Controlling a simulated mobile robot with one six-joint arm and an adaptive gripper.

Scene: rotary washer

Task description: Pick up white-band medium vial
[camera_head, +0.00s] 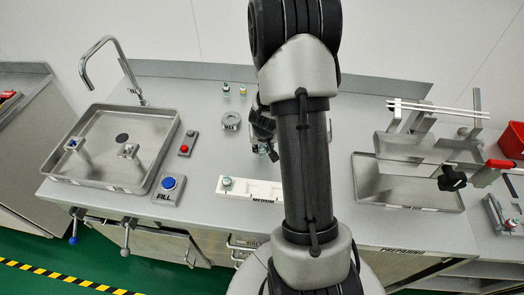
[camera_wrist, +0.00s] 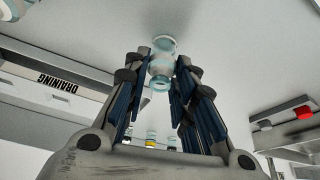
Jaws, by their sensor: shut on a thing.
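The vial (camera_wrist: 161,68) between my fingertips is clear, pale blue glass with a whitish band. In the wrist view my gripper (camera_wrist: 162,74) is shut on it, with a dark blue-padded finger on each side. In the head view my gripper (camera_head: 263,130) is over the middle of the counter, just behind the white rack marked MEDIUM (camera_head: 255,195). My arm partly covers it, and the held vial is hardly visible there. I cannot tell whether the vial touches the counter.
Another vial (camera_head: 227,183) stands at the left end of the rack. Two small vials (camera_head: 226,90) (camera_head: 243,91) stand at the back. A round MAX piece (camera_head: 231,119) is left of my gripper. The sink (camera_head: 60,165) and FILL button (camera_head: 168,184) lie further left; a metal tray (camera_head: 400,195) lies right.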

